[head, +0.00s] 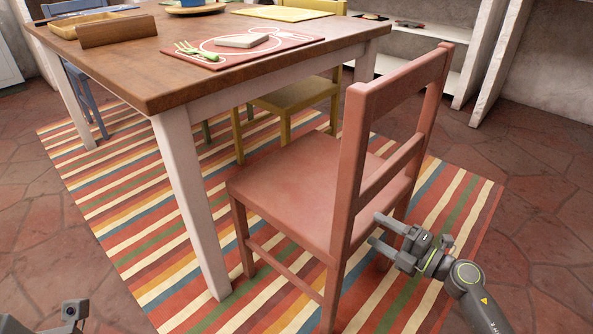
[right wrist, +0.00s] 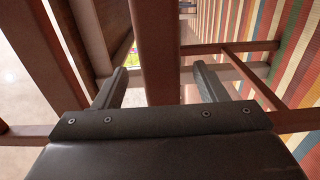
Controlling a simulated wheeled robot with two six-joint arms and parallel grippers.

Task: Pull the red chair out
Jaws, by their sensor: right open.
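The red chair (head: 300,190) stands upright on the striped rug, beside the near right corner of the table. Its seat front is close to the table's near leg, and its back faces right. My right gripper (head: 374,228) is behind the chair back, near seat height. Its jaws are open, with fingertips pointing left toward the chair. In the right wrist view, a red wooden bar of the chair (right wrist: 155,45) lies between the two open fingers (right wrist: 160,85). I cannot tell whether they touch it. Only a small grey part of my left side shows at the lower left; no left fingers are visible.
The wooden table (head: 120,90) has a placemat (head: 285,52) and other items on top. A yellow chair (head: 290,100) and a blue chair (head: 85,95) stand at other sides. The rug (head: 120,210) and tiled floor (head: 530,230) to the right are clear. White shelving (head: 425,55) is behind.

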